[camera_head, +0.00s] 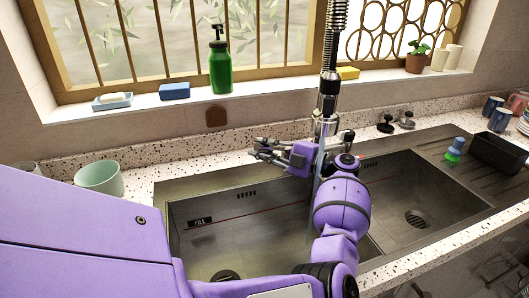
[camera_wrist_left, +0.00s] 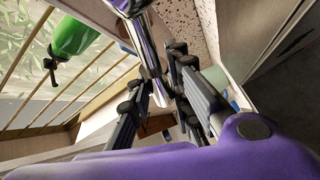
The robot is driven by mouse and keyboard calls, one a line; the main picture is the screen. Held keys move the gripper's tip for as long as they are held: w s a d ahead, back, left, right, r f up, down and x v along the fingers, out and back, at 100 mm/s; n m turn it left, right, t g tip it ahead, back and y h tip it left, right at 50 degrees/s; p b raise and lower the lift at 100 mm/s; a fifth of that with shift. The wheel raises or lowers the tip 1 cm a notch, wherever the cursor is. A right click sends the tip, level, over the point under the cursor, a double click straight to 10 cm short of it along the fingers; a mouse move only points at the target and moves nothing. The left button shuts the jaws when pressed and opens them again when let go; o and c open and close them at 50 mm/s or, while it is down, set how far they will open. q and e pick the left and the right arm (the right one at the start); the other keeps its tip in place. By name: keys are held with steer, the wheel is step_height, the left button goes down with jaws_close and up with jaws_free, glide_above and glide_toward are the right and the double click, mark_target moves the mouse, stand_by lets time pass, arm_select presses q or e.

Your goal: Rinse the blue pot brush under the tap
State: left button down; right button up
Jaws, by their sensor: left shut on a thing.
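The blue pot brush (camera_head: 455,148), blue on top and green below, appears to stand on the drainboard at the right. The tap (camera_head: 328,98), chrome and black with a spring neck, rises behind the sink (camera_head: 215,235). A pale streak below it looks like running water. My left gripper (camera_head: 262,149) is beside the tap's base, its fingers pointing left. In the left wrist view its fingers (camera_wrist_left: 163,88) close around what seems a chrome and dark part of the tap (camera_wrist_left: 145,40). Exactly which part is hidden. The brush is well away from it. My right gripper is not in view.
A pale green cup (camera_head: 98,178) stands left of the sink. A green soap bottle (camera_head: 219,65), a blue sponge (camera_head: 174,91) and a soap dish (camera_head: 112,101) are on the sill. A black caddy (camera_head: 498,152) stands right of the brush. The right basin is empty.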

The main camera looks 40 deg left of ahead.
arm_select(q)
steer(key=c, duration=1.6)
jaws_free()
steer(key=v, duration=1.2)
steer(key=shift+w+d, duration=0.1)
